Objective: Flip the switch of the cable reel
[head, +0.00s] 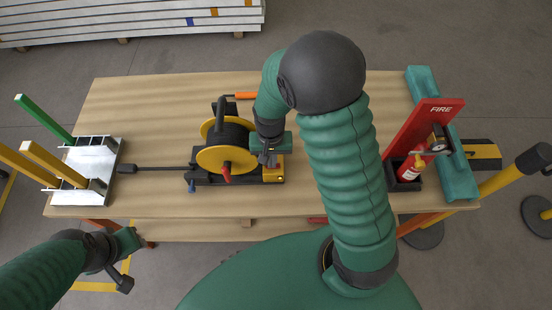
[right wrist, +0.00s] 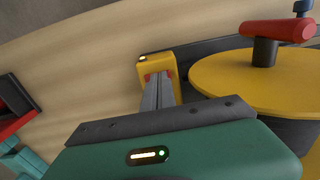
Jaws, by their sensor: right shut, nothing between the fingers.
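The cable reel (head: 225,158), with yellow discs and a black drum, stands on the wooden table. A yellow box (head: 274,174) sits at the right end of its base; it also shows in the right wrist view (right wrist: 156,65). My right gripper (head: 268,160) is at this box, fingers shut and empty. In the right wrist view its fingertips (right wrist: 158,80) point at the box face, where small red parts (right wrist: 148,78) show on either side. The switch itself is mostly hidden by the fingers; contact is unclear. My left gripper (head: 123,282) hangs low at the left, its jaws unclear.
The reel's red crank handle (right wrist: 278,31) stands up beside the gripper. A black cable with a plug (head: 127,169) runs left towards a metal rack (head: 88,160). A red fire stand (head: 422,140) with an extinguisher is at the right. The table's back left is clear.

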